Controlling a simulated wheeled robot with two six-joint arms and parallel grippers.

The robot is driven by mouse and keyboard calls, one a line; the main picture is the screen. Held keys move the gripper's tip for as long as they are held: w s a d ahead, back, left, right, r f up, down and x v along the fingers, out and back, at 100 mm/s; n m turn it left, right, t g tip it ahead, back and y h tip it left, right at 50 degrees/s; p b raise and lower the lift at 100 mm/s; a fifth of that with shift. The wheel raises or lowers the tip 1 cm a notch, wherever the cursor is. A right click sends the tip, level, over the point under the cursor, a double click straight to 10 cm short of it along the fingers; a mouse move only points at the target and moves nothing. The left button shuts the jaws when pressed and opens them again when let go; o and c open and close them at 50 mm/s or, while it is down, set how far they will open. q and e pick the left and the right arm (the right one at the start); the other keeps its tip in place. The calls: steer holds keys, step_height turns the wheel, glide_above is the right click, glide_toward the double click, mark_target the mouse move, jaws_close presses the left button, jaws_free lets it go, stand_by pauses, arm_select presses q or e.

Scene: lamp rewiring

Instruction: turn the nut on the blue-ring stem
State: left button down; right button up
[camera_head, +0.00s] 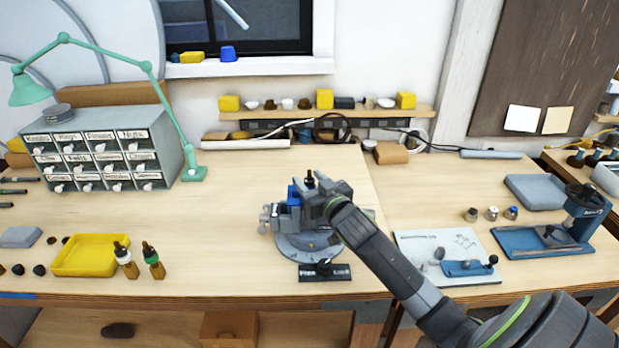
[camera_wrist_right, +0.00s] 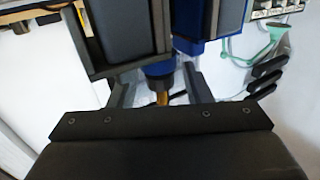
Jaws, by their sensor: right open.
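A grey vise on a round base (camera_head: 303,247) stands on the bench in the head view, with blue parts (camera_head: 293,194) at its top. My right gripper (camera_head: 311,189) is at the top of the vise and hides much of it. In the right wrist view my open fingers (camera_wrist_right: 158,88) stand either side of a dark upright piece with a blue ring (camera_wrist_right: 158,70) and a brass-coloured end (camera_wrist_right: 161,98). I cannot tell whether the fingers touch it. No separate nut can be made out. My left gripper is out of view.
A black free/lock plate (camera_head: 325,272) lies in front of the vise. A yellow tray (camera_head: 90,256) and two dropper bottles (camera_head: 140,262) stand left. A white board (camera_head: 445,255), several small parts (camera_head: 492,213) and a blue press (camera_head: 560,235) are right. The bench behind the vise is clear.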

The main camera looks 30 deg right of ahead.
steer(key=shift+w, duration=0.2)
steer(key=c, duration=1)
